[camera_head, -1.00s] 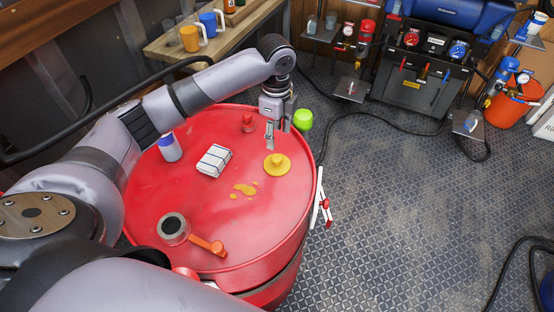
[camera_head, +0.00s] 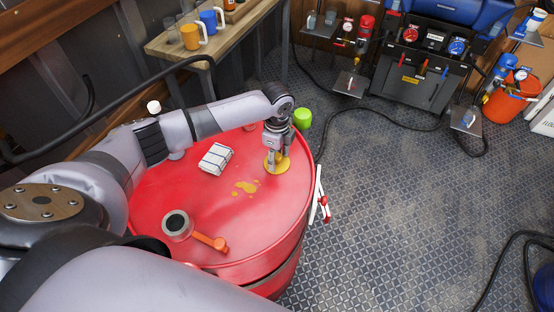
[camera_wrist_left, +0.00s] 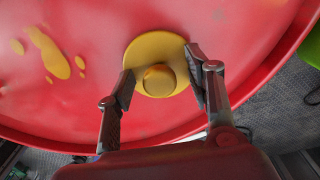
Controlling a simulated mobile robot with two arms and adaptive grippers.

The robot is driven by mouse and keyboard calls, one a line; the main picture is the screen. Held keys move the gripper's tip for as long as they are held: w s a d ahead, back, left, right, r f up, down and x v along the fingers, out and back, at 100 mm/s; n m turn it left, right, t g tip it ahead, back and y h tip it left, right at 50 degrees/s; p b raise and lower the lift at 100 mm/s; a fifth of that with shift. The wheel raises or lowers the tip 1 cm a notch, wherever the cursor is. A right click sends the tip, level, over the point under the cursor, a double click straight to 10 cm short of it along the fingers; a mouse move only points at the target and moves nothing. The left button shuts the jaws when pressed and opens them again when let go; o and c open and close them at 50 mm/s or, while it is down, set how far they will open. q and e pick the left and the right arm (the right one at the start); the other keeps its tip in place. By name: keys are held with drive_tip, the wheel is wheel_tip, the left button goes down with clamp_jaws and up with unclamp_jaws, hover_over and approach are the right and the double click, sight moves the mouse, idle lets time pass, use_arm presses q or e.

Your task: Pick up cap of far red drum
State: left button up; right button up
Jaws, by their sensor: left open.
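The red drum (camera_head: 190,195) stands in front of me with a round yellow cap (camera_head: 282,168) on its top, toward the right edge. In the left wrist view the yellow cap (camera_wrist_left: 145,48) shows as a flat disc with a raised round knob. My left gripper (camera_head: 277,153) points down right over it in the head view and hides part of it. In the left wrist view my left gripper (camera_wrist_left: 160,78) is open, its two fingers on either side of the cap, close to its rim. I cannot tell whether they touch it. My right gripper is not in view.
A white bundle (camera_head: 216,158), yellow spill patches (camera_head: 246,187) and a dark round item (camera_head: 176,224) with an orange handle (camera_head: 211,241) are on the drum top. A green object (camera_head: 303,118) is by the drum's far edge. The floor at right is mostly clear.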

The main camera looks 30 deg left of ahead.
use_arm(q)
drive_tip(key=shift+c, duration=0.3)
clamp_jaws()
drive_tip(key=shift+r, duration=0.15)
